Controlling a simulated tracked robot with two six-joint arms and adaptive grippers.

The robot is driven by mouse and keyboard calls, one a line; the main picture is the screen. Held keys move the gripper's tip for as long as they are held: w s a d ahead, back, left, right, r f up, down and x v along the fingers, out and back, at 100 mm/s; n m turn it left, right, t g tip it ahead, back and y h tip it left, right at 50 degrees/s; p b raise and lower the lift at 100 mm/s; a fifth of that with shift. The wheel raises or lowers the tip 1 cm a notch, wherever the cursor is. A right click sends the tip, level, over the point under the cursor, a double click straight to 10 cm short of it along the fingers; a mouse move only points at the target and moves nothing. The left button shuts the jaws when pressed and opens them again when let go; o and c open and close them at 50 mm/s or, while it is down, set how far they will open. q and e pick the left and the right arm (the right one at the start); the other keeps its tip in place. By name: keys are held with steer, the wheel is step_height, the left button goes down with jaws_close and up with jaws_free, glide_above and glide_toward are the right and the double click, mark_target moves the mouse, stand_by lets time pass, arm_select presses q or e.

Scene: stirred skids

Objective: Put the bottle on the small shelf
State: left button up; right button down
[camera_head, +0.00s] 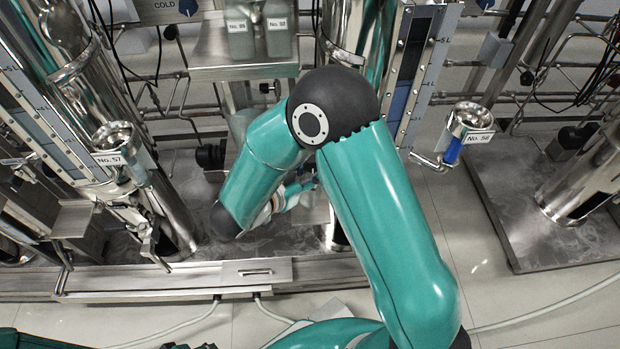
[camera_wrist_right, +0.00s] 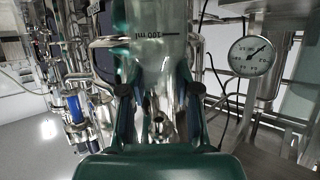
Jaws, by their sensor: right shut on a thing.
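A clear, pale green bottle (camera_wrist_right: 163,22) with a "100 ml" mark fills the top middle of the right wrist view. My right gripper (camera_wrist_right: 157,92) has a finger on each side of it and is shut on it. The bottle's top and base are not clear there. My left gripper does not show clearly.
Steel columns and level gauges (camera_head: 413,75) stand on both sides of the shelf. A round pressure gauge (camera_wrist_right: 249,57) is right in the wrist view. Pipes run behind.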

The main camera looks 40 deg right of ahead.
steer(key=c, duration=0.8)
jaws_free()
steer(key=shift+c, duration=0.2)
steer(key=shift+s+a+r+p, duration=0.1)
steer(key=shift+a+r+p, duration=0.3)
steer(key=shift+a, duration=0.1)
steer(key=p+v, duration=0.4)
steer(key=v, duration=0.7)
steer(key=shift+f, duration=0.2)
